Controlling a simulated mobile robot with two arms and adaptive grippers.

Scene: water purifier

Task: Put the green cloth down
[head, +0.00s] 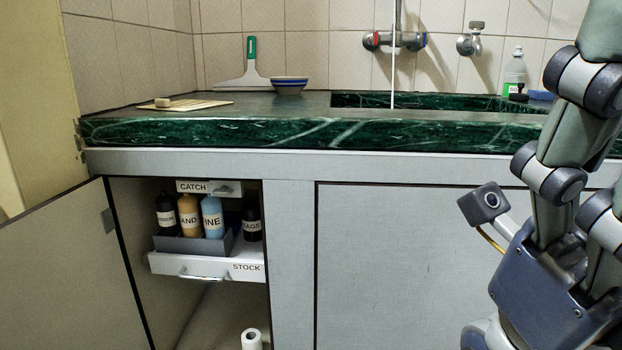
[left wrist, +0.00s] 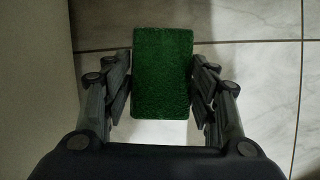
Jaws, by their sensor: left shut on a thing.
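The green cloth (left wrist: 162,72) is a flat, dark green rectangle in the left wrist view. My left gripper (left wrist: 162,88) is shut on it, with fingers against its left and right sides. Pale floor tiles show behind the cloth; I cannot tell how high above them it is. Neither the cloth nor my left gripper shows in the head view. My right arm stands at the right of the head view with part of its gripper body (head: 540,290); its fingertips are outside the picture.
An open cabinet door (head: 60,270) swings out at left. Inside, a pulled-out STOCK drawer (head: 205,266) holds several bottles under a CATCH drawer (head: 208,187). A white roll (head: 251,340) stands below. The green marble counter (head: 270,133) carries a bowl (head: 289,86), squeegee and board (head: 210,104).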

